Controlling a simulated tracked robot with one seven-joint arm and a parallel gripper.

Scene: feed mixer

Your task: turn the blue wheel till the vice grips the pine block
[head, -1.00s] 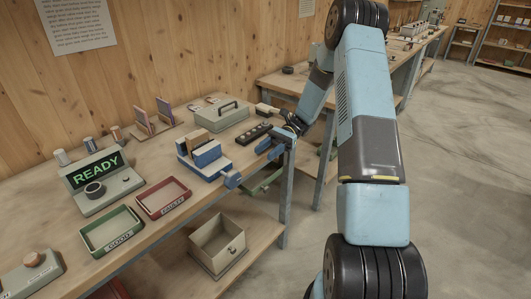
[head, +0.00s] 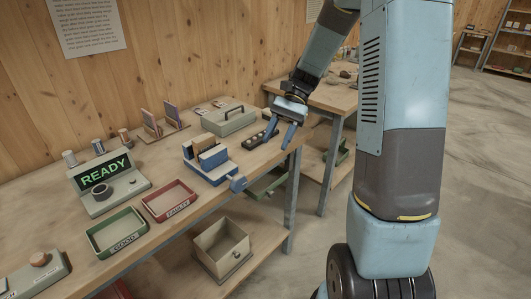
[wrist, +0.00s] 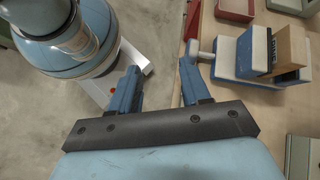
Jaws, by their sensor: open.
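The blue vice (head: 214,172) stands near the front edge of the workbench. The pine block (head: 203,141) stands upright between its jaws; I cannot tell whether both jaws touch it. The blue wheel (head: 238,184) sticks out from the vice's front end, at the bench edge. My gripper (head: 278,146) is open and empty, to the right of the wheel and apart from it, fingers pointing down. In the wrist view, the wheel (wrist: 205,56) is just beyond the right finger of my gripper (wrist: 160,75), with the vice (wrist: 250,70) and block (wrist: 290,48) further right.
The red FAULTY tray (head: 170,200), green GOOD tray (head: 118,232) and READY display (head: 107,175) are to the left. Open floor lies right of the bench.

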